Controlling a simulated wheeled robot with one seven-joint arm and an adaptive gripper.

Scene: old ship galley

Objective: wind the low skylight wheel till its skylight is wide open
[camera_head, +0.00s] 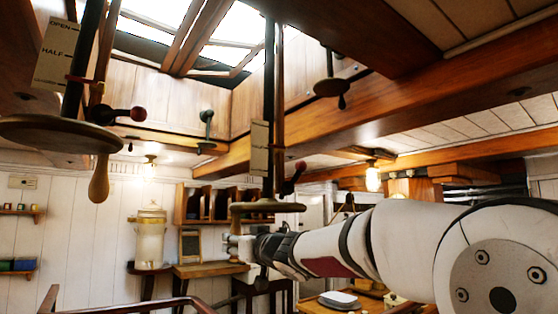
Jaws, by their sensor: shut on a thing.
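A flat round wheel (268,207) hangs at the foot of a dark vertical rod (268,90) in the middle of the view. A red-knobbed lever (294,177) sticks out at the rod's right. Skylight panes (235,57) show bright overhead; how far each is open I cannot tell.
A nearer wheel (45,131) with a hanging wooden handle (99,180) is at left, beside a card (56,52) reading OPEN and HALF. A wooden rail (150,305) runs along the bottom left.

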